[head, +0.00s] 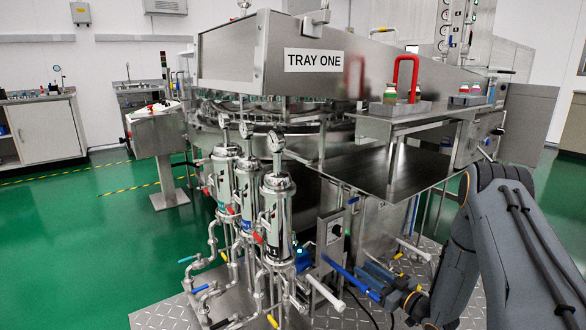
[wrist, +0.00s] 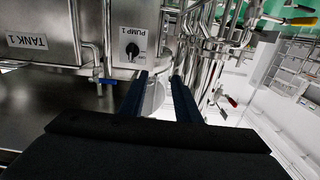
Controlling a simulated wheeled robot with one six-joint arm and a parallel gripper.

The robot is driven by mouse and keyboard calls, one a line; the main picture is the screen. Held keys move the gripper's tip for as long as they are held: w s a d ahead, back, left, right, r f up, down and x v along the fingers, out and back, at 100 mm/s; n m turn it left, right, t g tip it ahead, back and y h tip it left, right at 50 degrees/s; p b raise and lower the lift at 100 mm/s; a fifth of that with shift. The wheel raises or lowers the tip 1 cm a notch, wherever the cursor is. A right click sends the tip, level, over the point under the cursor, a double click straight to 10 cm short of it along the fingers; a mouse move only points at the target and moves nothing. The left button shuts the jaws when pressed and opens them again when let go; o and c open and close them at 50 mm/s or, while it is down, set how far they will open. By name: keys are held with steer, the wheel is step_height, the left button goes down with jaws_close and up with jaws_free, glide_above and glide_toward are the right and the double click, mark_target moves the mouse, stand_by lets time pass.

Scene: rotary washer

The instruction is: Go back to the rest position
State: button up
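My gripper (head: 345,263) is low in the middle of the head view, in front of the washer and close to a grey switch box (head: 331,232). In the wrist view my gripper (wrist: 160,78) shows two dark blue fingers held apart with nothing between them. The PUMP 1 switch box (wrist: 133,47), with a black knob, lies beyond the fingertips. The fingers look clear of the knob, but the exact distance cannot be told.
Steel filter housings (head: 277,215) with gauges and pipes stand left of my gripper. A TANK 1 vessel (wrist: 28,65) is at left in the wrist view. Open green floor (head: 95,215) lies left.

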steer(key=w+a+r+g+h, duration=0.3)
steer(key=w+a+r+h, duration=0.2)
steer(key=a+r, duration=0.15)
steer(key=s+a+r+m+g+h, duration=0.1)
steer(key=s+a+r+g+h, duration=0.2)
steer(key=s+r, duration=0.4)
steer(key=s+a+r+g+h, duration=0.1)
steer(key=s+a+r+g, duration=0.25)
steer(key=s, duration=0.95)
steer(key=s+a+r+m+g, duration=0.15)
steer(key=s+r, duration=0.25)
steer(key=s, duration=1)
steer(key=s+a+r+g+h, duration=0.1)
steer(key=s+a+r+g, duration=0.3)
steer(key=s, duration=0.9)
steer(key=d+r+m+p, duration=0.4)
steer(key=d+r+p, duration=0.9)
steer(key=p, duration=1)
step_height(320, 180, up, 4)
steer(key=shift+s+d+f+m+h, duration=0.15)
steer(key=shift+s+d+m+h, duration=0.05)
steer(key=shift+d+m+h, duration=0.15)
